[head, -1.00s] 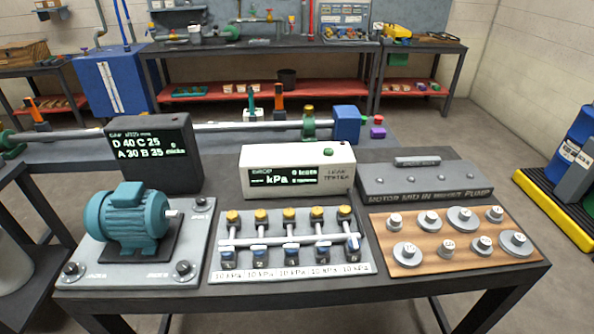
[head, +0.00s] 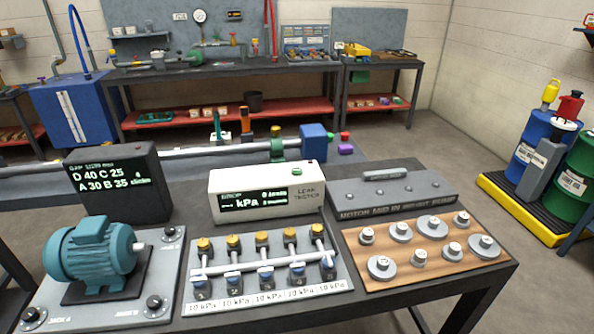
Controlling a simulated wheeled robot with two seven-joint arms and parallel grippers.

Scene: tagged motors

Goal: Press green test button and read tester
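The leak tester (head: 310,206) is a white box in the middle of the bench, with "LEAK TESTER" on its front. Its black display (head: 252,200) shows "DROP", "kPa" and a small line that seems to begin with 0; the rest is too small to read surely. The green test button (head: 296,163) stands on its top, toward the right end. Nothing touches it. Neither of my grippers is in view.
A teal motor (head: 92,250) stands on a grey plate at the left, before a black display box (head: 118,190). A valve manifold (head: 262,265) lies before the tester. A wooden board (head: 350,238) with weights and a grey lid-like block (head: 400,192) stand right.

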